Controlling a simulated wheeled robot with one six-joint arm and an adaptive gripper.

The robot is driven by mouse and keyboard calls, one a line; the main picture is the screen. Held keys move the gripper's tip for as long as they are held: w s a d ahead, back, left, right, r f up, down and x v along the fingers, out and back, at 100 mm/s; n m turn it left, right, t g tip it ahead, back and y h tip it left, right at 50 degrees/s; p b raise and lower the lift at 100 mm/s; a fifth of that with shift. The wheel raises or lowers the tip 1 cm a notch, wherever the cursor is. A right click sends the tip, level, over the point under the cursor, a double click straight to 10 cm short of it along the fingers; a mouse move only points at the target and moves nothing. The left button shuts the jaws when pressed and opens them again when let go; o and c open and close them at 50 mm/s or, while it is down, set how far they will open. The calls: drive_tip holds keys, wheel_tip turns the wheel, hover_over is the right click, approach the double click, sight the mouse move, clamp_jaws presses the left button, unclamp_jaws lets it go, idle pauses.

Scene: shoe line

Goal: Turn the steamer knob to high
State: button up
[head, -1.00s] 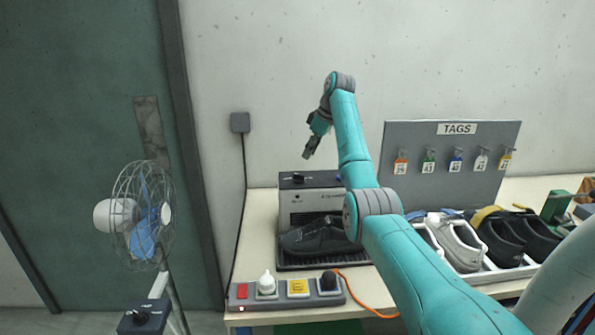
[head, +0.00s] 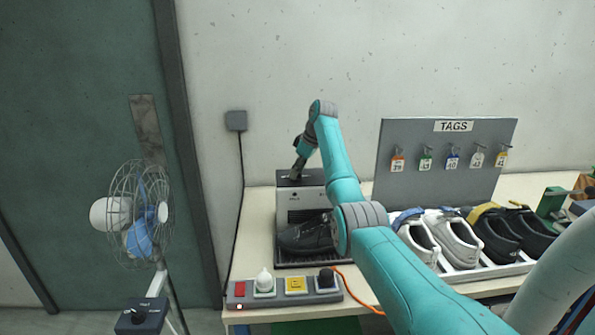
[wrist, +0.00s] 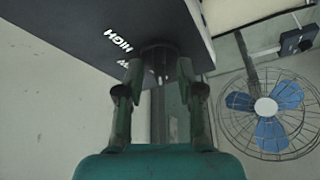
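The steamer (head: 287,207) stands at the back left of the bench, with a dark top and a light front. A dark shoe (head: 303,237) sits on the grille before it. My gripper (head: 294,176) points down at the steamer's top. In the wrist view, its fingers (wrist: 159,72) are apart, one on each side of the dark steamer knob (wrist: 158,54). I cannot tell if they touch it. The word HIGH (wrist: 118,40) shows on the dark panel left of the knob, with another label partly hidden below it. The knob's pointer is not visible.
A power strip (head: 250,304) with plugs lies at the bench's front edge. A wire-cage fan (head: 138,215) stands left of the bench, also in the wrist view (wrist: 268,108). A grey TAGS board (head: 440,180) and a row of shoes (head: 453,238) are on the right.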

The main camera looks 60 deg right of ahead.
clamp_jaws()
drive_tip(key=shift+m, duration=0.3)
drive_tip(key=m+h, duration=0.2)
drive_tip(key=m, duration=0.3)
drive_tip(key=shift+a, duration=0.15)
drive_tip(key=m+h, duration=0.1)
drive_tip(key=m, duration=0.1)
drive_tip(key=m+g+h, duration=0.1)
drive_tip(key=m, duration=0.2)
drive_tip(key=shift+w+a+m, duration=0.1)
drive_tip(key=shift+m, duration=0.2)
drive_tip(key=m+g, duration=0.1)
drive_tip(key=m, duration=0.2)
drive_tip(key=m+g+h, duration=0.1)
drive_tip(key=m, duration=0.2)
drive_tip(key=shift+w+g, duration=0.1)
drive_tip(key=shift+g, duration=0.2)
drive_tip(key=m+g, duration=0.1)
drive_tip(key=m, duration=0.2)
drive_tip(key=m+g, duration=0.1)
drive_tip(key=m, duration=0.2)
drive_tip(key=shift+w+m, duration=0.1)
drive_tip(key=shift+m, duration=0.3)
drive_tip(key=shift+g, duration=0.3)
